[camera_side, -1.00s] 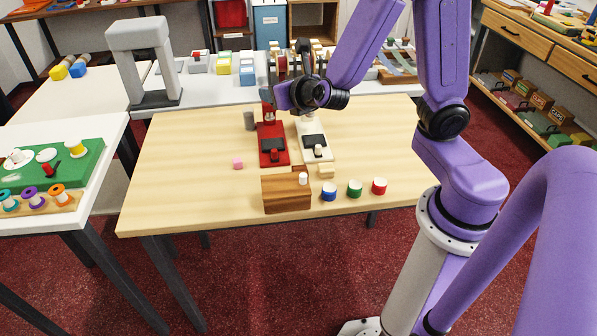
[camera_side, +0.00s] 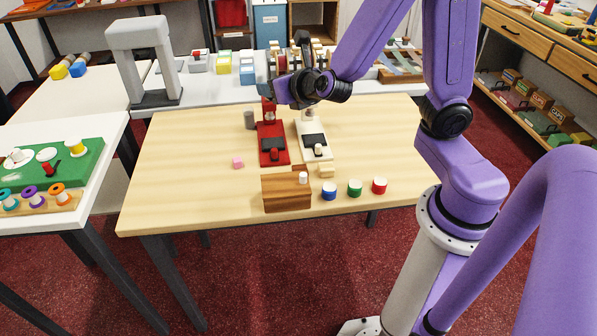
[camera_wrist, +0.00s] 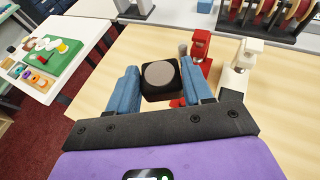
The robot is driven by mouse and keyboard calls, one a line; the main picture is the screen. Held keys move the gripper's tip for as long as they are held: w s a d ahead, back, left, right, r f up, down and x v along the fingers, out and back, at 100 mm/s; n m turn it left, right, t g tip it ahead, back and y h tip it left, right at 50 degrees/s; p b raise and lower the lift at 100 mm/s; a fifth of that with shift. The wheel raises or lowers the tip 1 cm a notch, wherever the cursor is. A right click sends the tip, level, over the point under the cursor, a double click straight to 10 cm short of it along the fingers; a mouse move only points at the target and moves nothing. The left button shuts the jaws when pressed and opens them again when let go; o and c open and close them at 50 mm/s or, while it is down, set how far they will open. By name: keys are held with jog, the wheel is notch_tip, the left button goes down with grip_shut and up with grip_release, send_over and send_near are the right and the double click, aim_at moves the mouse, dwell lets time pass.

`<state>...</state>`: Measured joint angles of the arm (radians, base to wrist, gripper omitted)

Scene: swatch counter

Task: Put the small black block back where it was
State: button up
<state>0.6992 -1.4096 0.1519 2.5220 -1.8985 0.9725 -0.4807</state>
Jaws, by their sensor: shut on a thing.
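The small black block (camera_wrist: 151,91), with a round grey disc on the side facing the camera, sits between the two blue fingers of my gripper (camera_wrist: 160,84) in the wrist view. My gripper is shut on it. In the side view my gripper (camera_side: 273,84) is above the far part of the wooden table, over the back end of the red device. I cannot make out the block clearly there. The spot where the block was before is not shown by these frames.
A red device (camera_side: 273,143) and a cream one (camera_side: 315,135) stand side by side on the table (camera_side: 190,185). A grey cylinder (camera_side: 250,120), pink block (camera_side: 238,162), brown wooden block (camera_side: 287,193) and several coloured round pieces surround them. The table's left side is clear.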

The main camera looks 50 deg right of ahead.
jog(key=shift+f, duration=0.1)
dwell(0.7)
jog(key=shift+w+f, duration=0.2)
jog(key=shift+f, duration=0.05)
notch_tip(320, 180, down, 11)
jog(key=w+m+g+h, duration=0.3)
jog(key=m+h, duration=0.2)
send_over(237, 151)
jog(key=s+a, duration=0.3)
jog(key=s, duration=0.1)
jog(key=shift+m+h, duration=0.3)
jog(key=f, duration=1.1)
jog(key=shift+w+d+f, duration=0.1)
jog(key=shift+w+d, duration=0.1)
jog(key=shift+w, duration=0.05)
jog(key=shift+w+f, duration=0.15)
jog(key=shift+f, duration=0.05)
jog(key=shift+w+f, duration=0.15)
jog(key=shift+f, duration=1.5)
